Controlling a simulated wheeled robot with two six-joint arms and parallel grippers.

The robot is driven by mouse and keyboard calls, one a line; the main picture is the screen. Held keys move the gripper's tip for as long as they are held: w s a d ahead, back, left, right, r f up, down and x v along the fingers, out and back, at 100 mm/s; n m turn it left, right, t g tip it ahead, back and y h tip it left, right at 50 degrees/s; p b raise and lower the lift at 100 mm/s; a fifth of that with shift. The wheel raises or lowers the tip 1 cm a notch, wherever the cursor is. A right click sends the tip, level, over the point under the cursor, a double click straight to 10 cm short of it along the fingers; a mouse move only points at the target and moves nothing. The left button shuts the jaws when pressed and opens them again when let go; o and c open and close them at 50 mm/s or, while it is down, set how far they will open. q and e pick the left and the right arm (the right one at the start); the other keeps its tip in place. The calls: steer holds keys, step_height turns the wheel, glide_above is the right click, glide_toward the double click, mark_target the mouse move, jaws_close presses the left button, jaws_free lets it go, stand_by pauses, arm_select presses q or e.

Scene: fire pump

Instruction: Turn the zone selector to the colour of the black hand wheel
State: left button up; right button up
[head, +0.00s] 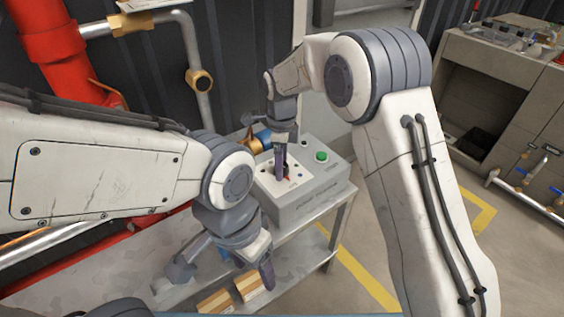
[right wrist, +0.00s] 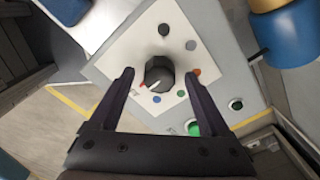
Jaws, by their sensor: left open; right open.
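The zone selector is a black knob (right wrist: 160,72) on a white plate (right wrist: 128,56) of a grey control box (head: 318,192). Its white pointer mark aims to the lower left in the right wrist view, towards a red dot (right wrist: 143,89). Other coloured dots ring the knob: blue (right wrist: 156,98), green (right wrist: 181,94), orange (right wrist: 196,71), grey (right wrist: 191,44). My right gripper (head: 281,172) is open above the plate, its fingers on either side of the knob in the right wrist view. My left gripper (head: 266,276) is open and empty, low beside the bench. I cannot make out a black hand wheel.
A green button (head: 321,156) sits on the box. A blue and brass fitting (head: 262,139) is behind it. Red pipes (head: 59,50) run at left. Open floor lies to the right.

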jaws_close()
steer(key=shift+r+n+p, duration=0.25)
steer(key=shift+n+p, duration=0.55)
steer(key=shift+p, duration=0.2)
steer(key=shift+n+p, duration=1.2)
steer(key=shift+p, duration=0.05)
steer(key=n+p, duration=0.3)
steer(key=n, duration=0.1)
steer(key=shift+w+n, duration=0.1)
steer(key=shift+n, duration=0.2)
steer(key=n+p, duration=0.3)
steer(key=n, duration=0.2)
steer(key=n+p, duration=0.2)
steer(key=n, duration=0.3)
steer(key=shift+w+n, duration=0.1)
steer(key=shift+n, duration=0.3)
steer(key=n+p, duration=0.1)
steer(key=n, duration=0.5)
steer(key=shift+p, duration=0.3)
steer(key=n+p, duration=0.1)
steer(key=n, duration=0.5)
steer(key=shift+n, duration=0.4)
steer(key=n, duration=0.6)
steer(key=shift+w, duration=0.1)
steer(key=n, duration=0.6)
steer(key=shift+n+p, duration=0.3)
steer(key=shift+p, duration=0.1)
